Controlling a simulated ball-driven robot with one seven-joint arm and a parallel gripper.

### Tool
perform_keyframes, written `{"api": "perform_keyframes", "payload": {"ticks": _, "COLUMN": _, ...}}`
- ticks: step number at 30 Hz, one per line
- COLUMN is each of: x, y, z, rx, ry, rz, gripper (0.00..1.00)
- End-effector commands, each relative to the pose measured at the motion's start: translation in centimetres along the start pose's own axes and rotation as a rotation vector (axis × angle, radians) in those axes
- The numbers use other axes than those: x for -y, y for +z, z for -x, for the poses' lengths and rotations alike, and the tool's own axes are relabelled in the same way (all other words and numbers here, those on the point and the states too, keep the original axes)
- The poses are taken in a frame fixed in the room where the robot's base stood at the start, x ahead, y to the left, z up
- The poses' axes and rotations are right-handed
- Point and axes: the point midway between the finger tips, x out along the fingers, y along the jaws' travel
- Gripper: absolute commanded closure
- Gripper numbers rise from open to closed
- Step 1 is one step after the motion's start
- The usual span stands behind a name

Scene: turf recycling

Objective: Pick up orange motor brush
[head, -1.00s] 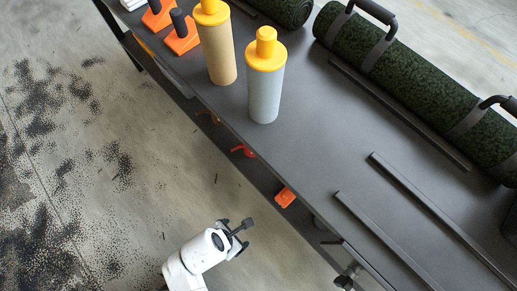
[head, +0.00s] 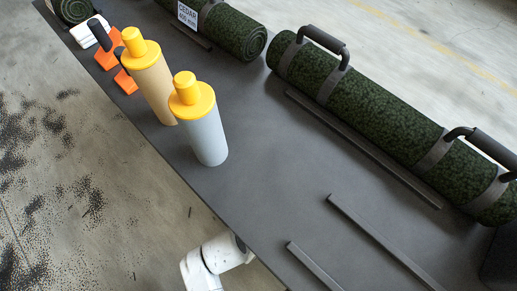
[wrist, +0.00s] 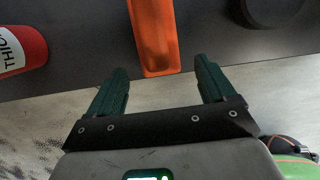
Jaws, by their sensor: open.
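In the wrist view a long orange piece (wrist: 155,38) lies on a dark surface. It looks like the orange motor brush, but only part of it shows, as its far end leaves the top of the picture. My gripper (wrist: 160,67) is open, with its two green fingers apart. The orange piece's near end is ahead of the gap between the fingertips, and nothing is gripped.
A red cylinder (wrist: 20,50) with a white label is left of the fingers, and a dark round thing (wrist: 272,8) is at the upper right. On the table (head: 255,190) stand a tan bottle (head: 152,88) and a grey bottle (head: 205,130).

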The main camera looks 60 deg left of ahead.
Motion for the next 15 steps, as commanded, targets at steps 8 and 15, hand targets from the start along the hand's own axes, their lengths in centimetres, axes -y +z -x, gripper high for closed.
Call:
{"api": "perform_keyframes", "payload": {"ticks": 8, "x": 0.0, "y": 2.7, "z": -1.0, "rx": 0.001, "ry": 0.0, "rz": -0.004, "gripper": 0.17}}
{"api": "perform_keyframes", "payload": {"ticks": 15, "x": 0.1, "y": 4.4, "z": -3.6, "rx": -0.002, "ry": -0.002, "rz": 0.001, "gripper": 0.17}}
